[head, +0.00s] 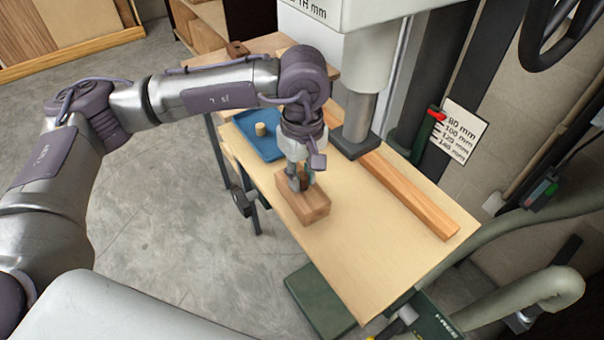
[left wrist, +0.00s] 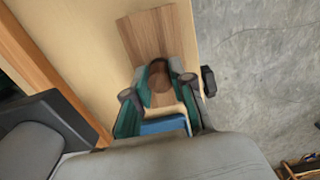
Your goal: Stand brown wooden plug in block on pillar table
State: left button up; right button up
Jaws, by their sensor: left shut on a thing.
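The wooden block (head: 313,209) lies on the pillar table (head: 380,250), in front of the blue tray. It also shows in the left wrist view (left wrist: 140,35). My left gripper (head: 298,184) points down at the block's top. In the left wrist view its fingers (left wrist: 160,80) are closed around a round brown piece, which looks like the brown wooden plug (left wrist: 159,72). The fingers hide much of the plug. I cannot tell whether it is inside the block's hole or just above it. My right gripper is not in view.
A blue tray (head: 268,151) holding a pale wooden cylinder (head: 260,129) stands behind the block. A long wooden strip (head: 405,195) runs along the table's right side, beside the machine's grey post (head: 358,118). The front of the table is clear.

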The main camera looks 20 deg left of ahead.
pick_arm(q)
jog(key=shift+f+b, duration=0.4)
jog(key=shift+b, duration=0.8)
dwell(1.6)
jog(key=o, duration=0.8)
jog(key=o, duration=0.4)
jog(key=shift+r, duration=0.1)
jog(key=shift+r+p, duration=1.3)
jog(key=shift+r, duration=2.2)
jog(key=shift+w+r, duration=0.1)
jog(key=shift+r, duration=0.05)
